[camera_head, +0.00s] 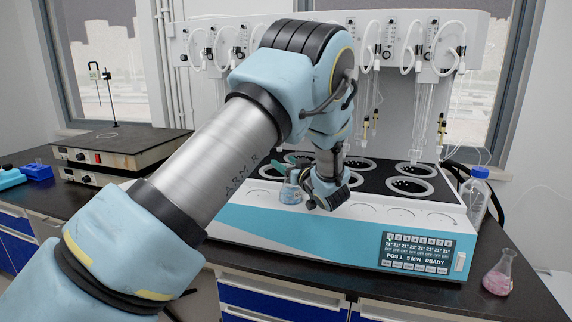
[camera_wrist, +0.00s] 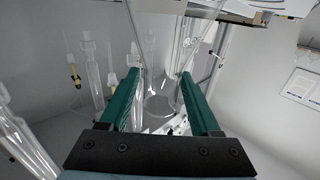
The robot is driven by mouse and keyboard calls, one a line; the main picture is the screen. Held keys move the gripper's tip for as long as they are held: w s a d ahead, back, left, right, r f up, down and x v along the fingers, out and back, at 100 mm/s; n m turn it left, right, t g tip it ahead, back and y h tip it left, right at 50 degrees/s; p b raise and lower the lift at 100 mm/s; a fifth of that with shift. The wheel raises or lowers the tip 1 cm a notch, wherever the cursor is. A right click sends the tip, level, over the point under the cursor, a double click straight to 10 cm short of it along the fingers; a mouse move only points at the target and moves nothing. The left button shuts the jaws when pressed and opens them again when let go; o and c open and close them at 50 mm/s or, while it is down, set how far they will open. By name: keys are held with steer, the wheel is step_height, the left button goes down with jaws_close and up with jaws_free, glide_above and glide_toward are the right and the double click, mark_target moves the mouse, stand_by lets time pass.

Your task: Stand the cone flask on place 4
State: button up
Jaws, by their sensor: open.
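A conical flask with pink liquid (camera_head: 497,276) stands upright on the dark bench, right of the distiller (camera_head: 330,225). My gripper (camera_wrist: 160,76) is open, its two green fingers spread. In the wrist view a clear glass vessel (camera_wrist: 160,104) shows between the fingers; I cannot tell whether they touch it. Place numbers are not readable.
Glass tubes and hoses (camera_head: 415,115) hang above the wells. A blue-capped bottle (camera_head: 475,195) stands at the distiller's right end. A hotplate unit with a stand (camera_head: 120,145) and a blue rack (camera_head: 37,172) are at left. Bare bench shows before the pink flask.

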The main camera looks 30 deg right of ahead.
steer(key=s+b, duration=0.4)
steer(key=s, duration=0.8)
steer(key=shift+d, duration=0.2)
